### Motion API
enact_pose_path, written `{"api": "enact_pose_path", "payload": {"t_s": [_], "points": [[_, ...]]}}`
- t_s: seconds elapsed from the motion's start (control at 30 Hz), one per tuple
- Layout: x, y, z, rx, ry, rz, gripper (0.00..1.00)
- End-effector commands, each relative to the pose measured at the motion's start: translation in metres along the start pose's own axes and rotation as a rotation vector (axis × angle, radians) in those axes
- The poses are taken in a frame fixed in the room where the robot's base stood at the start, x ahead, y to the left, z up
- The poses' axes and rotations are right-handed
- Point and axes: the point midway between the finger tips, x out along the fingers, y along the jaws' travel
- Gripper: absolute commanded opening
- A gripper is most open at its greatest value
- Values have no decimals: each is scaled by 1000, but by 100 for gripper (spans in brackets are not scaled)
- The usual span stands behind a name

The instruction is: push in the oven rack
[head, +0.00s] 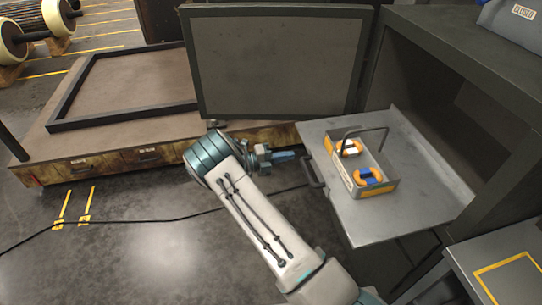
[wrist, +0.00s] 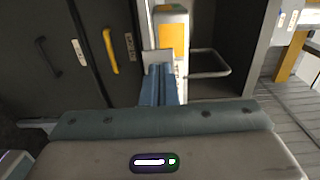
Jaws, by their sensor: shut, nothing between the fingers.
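The oven rack (head: 418,215) is a flat grey metal shelf, pulled out of the dark oven (head: 440,75) at the right in the head view. A dark bar handle (head: 312,165) is on its left front edge. My gripper (head: 292,155) is just left of that handle, with its blue fingers pointing toward the rack; I cannot tell whether they touch it. In the wrist view my gripper (wrist: 160,75) shows its blue fingers together, with nothing held between them. A grey tray (head: 382,190) with an upright handle stands on the rack and holds orange parts.
A dark open door panel (head: 280,62) stands behind my arm. A low wooden platform (head: 130,90) with a black frame is at the back left. A grey table (head: 505,265) with a yellow outline is at the lower right. A black cable crosses the floor.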

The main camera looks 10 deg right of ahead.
Motion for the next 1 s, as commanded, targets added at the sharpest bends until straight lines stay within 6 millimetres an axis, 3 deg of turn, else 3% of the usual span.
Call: {"api": "enact_pose_path", "payload": {"t_s": [0.1, 0.33, 1.0], "points": [[22, -2, -1, -2, 2, 0, 0], [46, -1, 0, -1, -1, 1, 0], [51, 1, 2, 1, -19, 2, 0]]}}
